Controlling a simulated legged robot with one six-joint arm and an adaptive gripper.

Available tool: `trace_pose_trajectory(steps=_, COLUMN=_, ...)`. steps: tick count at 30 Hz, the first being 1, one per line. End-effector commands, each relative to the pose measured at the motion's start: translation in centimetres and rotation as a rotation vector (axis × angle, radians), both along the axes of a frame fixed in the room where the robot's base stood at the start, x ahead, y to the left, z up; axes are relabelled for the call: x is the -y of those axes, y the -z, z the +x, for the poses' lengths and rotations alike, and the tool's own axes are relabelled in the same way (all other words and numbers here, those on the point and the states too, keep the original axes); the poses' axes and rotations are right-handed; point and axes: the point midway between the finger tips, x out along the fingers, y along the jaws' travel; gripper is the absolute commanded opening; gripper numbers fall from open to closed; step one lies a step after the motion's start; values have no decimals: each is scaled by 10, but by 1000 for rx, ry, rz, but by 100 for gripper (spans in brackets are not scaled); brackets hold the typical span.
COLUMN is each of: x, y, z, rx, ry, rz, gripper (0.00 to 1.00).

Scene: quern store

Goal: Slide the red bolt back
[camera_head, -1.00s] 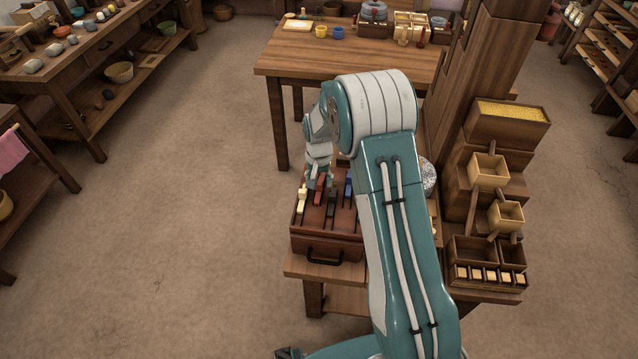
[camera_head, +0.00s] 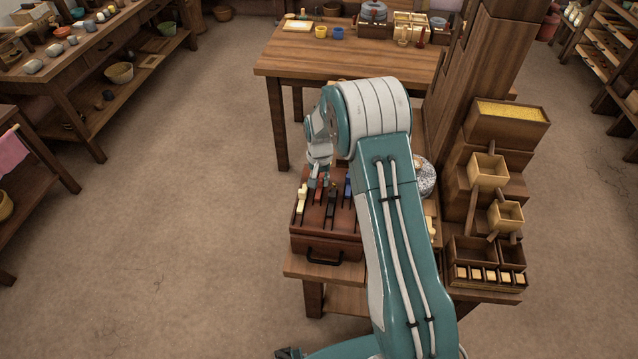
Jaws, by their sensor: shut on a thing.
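The brown bolt box (camera_head: 322,247) has several slots in its top, with coloured bolts standing in them. The red bolt (camera_head: 319,193) is in the slot just right of the cream bolt (camera_head: 302,196). A dark bolt (camera_head: 331,205) and a blue bolt (camera_head: 349,187) stand to its right. My gripper (camera_head: 317,181) reaches down at the far end of the red bolt and is shut on it. The fingertips are small, and my wrist hides part of the bolt. My arm covers the box's right side.
The box sits on a low wooden bench (camera_head: 300,270), with a dark handle (camera_head: 325,260) on its near face. A wooden tower with a grain hopper (camera_head: 508,125) and small bins stands at right. A large table (camera_head: 340,68) stands behind. Open floor lies to the left.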

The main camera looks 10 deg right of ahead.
Motion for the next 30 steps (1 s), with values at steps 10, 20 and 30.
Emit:
trace_pose_trajectory(steps=10, x=10, y=1, z=27, rx=4, ry=-1, rz=1, gripper=0)
trace_pose_trajectory(steps=20, x=10, y=1, z=28, rx=8, ry=-1, rz=1, gripper=66)
trace_pose_trajectory(steps=30, x=10, y=0, z=26, rx=4, ry=-1, rz=1, gripper=66)
